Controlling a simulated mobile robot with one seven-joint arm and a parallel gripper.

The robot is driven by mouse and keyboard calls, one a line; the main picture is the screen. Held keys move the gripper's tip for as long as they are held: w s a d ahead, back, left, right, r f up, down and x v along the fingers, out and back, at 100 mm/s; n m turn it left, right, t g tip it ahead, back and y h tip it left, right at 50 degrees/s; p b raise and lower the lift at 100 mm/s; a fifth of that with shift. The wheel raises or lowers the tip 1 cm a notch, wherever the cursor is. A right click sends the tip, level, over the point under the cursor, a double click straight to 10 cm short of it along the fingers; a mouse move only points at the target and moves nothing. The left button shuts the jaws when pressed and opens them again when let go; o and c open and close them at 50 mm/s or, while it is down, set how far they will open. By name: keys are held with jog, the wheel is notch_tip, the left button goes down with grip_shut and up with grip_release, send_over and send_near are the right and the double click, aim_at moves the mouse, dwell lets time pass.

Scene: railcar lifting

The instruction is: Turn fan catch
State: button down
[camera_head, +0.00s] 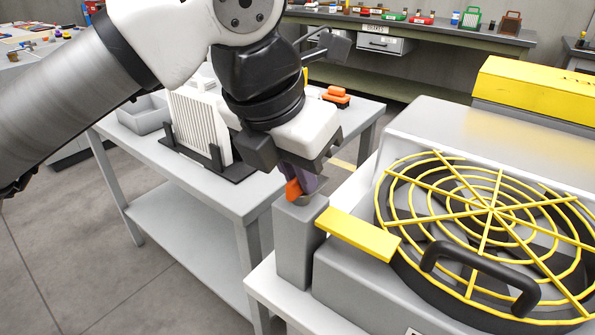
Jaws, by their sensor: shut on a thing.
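The fan unit (335,276) is a grey housing at the right, with a round yellow wire guard (490,211) and a black handle (480,268) on top. The fan catch (293,190) is a small orange piece on top of a grey post (297,245) at the housing's left side. A flat yellow bar (358,234) reaches from the guard's rim toward the post. My gripper (299,180) points down over the post and is shut on the orange catch. My fingers hide part of the catch, so its exact angle is hard to tell.
A grey table (190,190) behind and left carries a grey tray (143,113), a finned white panel in a black stand (203,125) and an orange item (336,96). A yellow block (535,95) stands behind the fan. A bench with small items lines the back wall.

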dwell(0.5)
jog(key=c, duration=1.5)
grip_release()
jog(key=shift+p+v, duration=5)
jog(key=shift+v, duration=1.95)
